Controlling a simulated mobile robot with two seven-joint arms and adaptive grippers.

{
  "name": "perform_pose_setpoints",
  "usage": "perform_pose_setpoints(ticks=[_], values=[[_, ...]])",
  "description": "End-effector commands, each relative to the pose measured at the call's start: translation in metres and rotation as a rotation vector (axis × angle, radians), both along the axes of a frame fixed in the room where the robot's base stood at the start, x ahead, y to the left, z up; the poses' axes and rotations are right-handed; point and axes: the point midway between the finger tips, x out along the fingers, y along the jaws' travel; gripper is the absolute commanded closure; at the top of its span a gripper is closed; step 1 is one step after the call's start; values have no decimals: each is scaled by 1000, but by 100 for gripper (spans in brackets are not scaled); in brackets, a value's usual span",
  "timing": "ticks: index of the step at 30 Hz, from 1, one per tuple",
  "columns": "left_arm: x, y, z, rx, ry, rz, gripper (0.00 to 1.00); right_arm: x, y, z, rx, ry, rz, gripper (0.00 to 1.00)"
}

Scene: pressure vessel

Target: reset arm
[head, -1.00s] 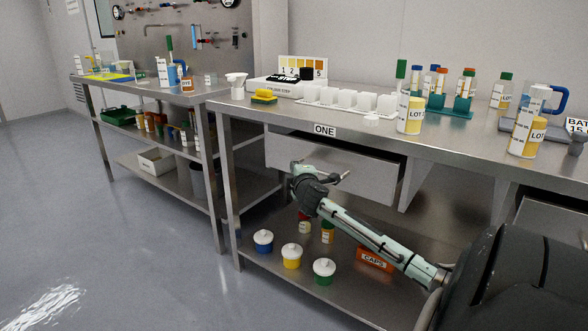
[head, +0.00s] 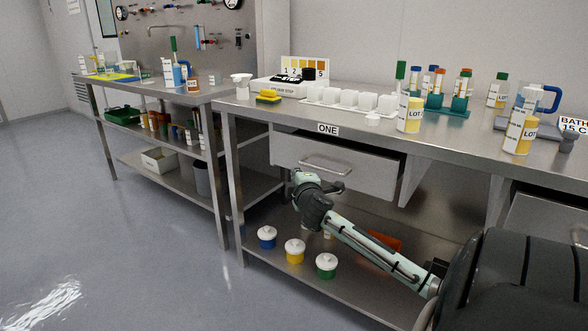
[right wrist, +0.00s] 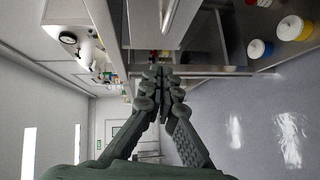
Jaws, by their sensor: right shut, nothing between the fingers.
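My right gripper (head: 338,187) is shut and empty. It is in front of the grey drawer (head: 365,180) under the bench top, a little below the drawer's bar handle (head: 325,164), and appears apart from it. In the right wrist view the fingertips of my right gripper (right wrist: 163,72) meet with nothing between them. The drawer sits under the label ONE (head: 328,129) and seems to stand partly out, with its side showing. My left gripper is not in view.
The bench's lower shelf (head: 345,290) holds lidded pots in blue (head: 267,238), yellow (head: 295,252) and green (head: 326,266), and an orange box (head: 385,240) partly behind my arm. Bottles and tubes stand on top. The floor (head: 120,260) at left is clear.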

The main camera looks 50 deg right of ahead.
Motion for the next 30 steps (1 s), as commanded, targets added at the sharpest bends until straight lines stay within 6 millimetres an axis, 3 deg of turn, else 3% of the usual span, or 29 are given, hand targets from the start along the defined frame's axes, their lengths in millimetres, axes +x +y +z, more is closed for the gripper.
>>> perform_pose_setpoints(ticks=[6,16,19,23,26,30], values=[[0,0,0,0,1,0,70,-24,22,4,1,-1,3,100],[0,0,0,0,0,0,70,-30,26,6,0,0,1,100],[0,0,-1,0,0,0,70,-31,28,-2,17,7,-1,100],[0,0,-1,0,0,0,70,-41,43,-49,121,46,-15,100],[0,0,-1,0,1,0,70,-58,67,-110,262,103,-42,100],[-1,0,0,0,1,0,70,-94,117,-200,485,196,-97,100]])
